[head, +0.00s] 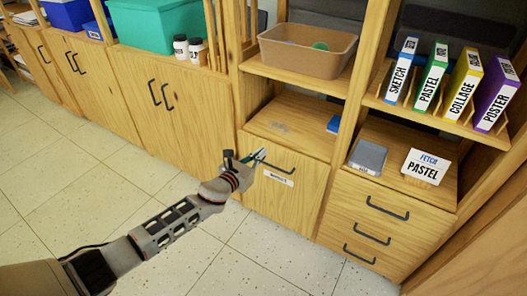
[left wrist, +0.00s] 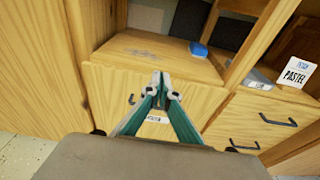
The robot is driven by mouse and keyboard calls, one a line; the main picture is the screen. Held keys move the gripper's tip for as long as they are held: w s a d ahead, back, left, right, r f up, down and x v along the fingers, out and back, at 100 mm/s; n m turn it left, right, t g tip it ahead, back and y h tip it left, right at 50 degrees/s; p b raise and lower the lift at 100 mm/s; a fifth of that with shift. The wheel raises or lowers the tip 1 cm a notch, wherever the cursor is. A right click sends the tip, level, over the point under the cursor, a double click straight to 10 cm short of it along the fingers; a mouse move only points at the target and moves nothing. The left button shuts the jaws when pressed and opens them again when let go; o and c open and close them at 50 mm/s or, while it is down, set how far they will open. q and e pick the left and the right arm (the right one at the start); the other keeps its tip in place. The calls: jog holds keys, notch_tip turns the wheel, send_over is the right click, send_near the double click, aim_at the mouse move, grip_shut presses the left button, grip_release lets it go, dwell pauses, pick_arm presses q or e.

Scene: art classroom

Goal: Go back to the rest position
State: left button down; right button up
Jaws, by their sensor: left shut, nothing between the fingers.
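My left gripper (head: 257,156) is stretched out in front of the labelled wooden door (head: 301,196) in the head view. In the left wrist view its green fingers (left wrist: 158,86) are closed together with nothing between them. Behind them the door (left wrist: 108,92) looks shut, with a handle and a small white label. Whether the fingertips touch the handle cannot be told. My right gripper does not show in either view.
Above the door, an open shelf holds a blue object (head: 334,124). A tan bin (head: 307,50) sits higher up. A grey box (head: 368,157) and a "Fetch Pastel" sign (head: 425,167) stand above the drawers (head: 373,238). Colored binders (head: 430,76) stand at right. The tiled floor (head: 190,262) is clear.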

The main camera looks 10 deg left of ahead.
pick_arm(q)
jog(key=s+d+f+n+g+y+p, duration=0.1)
jog(key=s+f+n+p, duration=0.1)
jog(key=s+n, duration=0.65)
jog(key=s+f+n+g+p, duration=0.1)
jog(key=s+f+n+p, duration=0.15)
jog(key=s+n, duration=0.65)
jog(key=s+a+n+g+y+p, duration=0.1)
jog(key=s+a+n+p, duration=0.1)
jog(key=s+n, duration=0.7)
jog(key=s+a+f+n+g+y+p, duration=0.1)
jog(key=s+a+n, duration=0.3)
jog(key=s+n, duration=0.5)
jog(key=s+p, duration=0.1)
jog(key=s, duration=0.8)
jog(key=shift+f+g, duration=0.3)
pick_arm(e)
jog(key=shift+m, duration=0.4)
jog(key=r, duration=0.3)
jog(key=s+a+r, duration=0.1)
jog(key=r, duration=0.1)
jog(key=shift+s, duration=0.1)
pick_arm(q)
jog(key=shift+a, duration=0.1)
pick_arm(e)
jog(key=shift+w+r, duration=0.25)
